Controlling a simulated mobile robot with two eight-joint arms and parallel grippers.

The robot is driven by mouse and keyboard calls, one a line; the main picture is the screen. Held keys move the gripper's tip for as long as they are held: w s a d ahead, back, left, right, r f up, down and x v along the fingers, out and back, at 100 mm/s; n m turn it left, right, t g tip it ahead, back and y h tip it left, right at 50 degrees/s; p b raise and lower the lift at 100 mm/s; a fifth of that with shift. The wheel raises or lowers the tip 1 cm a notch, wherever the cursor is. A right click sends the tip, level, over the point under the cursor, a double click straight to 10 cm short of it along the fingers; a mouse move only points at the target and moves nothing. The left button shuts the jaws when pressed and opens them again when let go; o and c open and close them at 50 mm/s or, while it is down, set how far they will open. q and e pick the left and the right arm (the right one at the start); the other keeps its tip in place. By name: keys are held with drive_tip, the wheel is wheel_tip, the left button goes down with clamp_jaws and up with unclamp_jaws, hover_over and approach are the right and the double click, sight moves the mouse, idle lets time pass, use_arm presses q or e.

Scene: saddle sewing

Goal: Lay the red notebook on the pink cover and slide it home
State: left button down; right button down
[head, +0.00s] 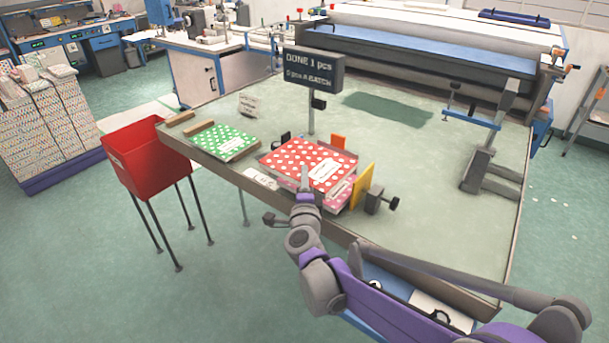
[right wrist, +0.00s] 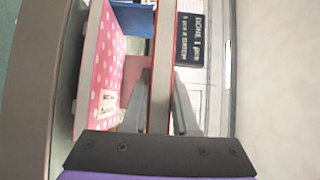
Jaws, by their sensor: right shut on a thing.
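The red notebook (head: 296,157) has white dots and a white label. My right gripper (head: 304,182) is shut on its near edge. In the right wrist view the notebook (right wrist: 162,60) shows edge-on between the fingers (right wrist: 160,100). The pink cover (head: 343,192), dotted white with a pale label, is below and mostly hidden by the notebook. Its dotted face (right wrist: 103,72) shows at left in the wrist view, with a gap between it and the notebook. The notebook sits offset toward the left of the cover in the head view. My left gripper is not in view.
A yellow plate (head: 362,187) and a dark knobbed block (head: 376,201) stand right of the cover. An orange tab (head: 338,142) and a sign (head: 313,72) stand behind. A green dotted notebook (head: 222,141) lies left. A red bin (head: 145,165) stands beside the table.

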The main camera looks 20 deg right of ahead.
drive_tip(key=shift+s, duration=0.1)
drive_tip(key=shift+f+b, duration=0.6)
drive_tip(key=shift+f, duration=0.25)
drive_tip(key=shift+f+b, duration=2)
drive_tip(key=shift+f, duration=0.85)
drive_tip(key=shift+f, duration=0.25)
drive_tip(key=c, duration=0.6)
unclamp_jaws()
drive_tip(key=shift+f+b, duration=0.2)
drive_tip(key=shift+b, duration=0.2)
drive_tip(key=shift+s, duration=0.1)
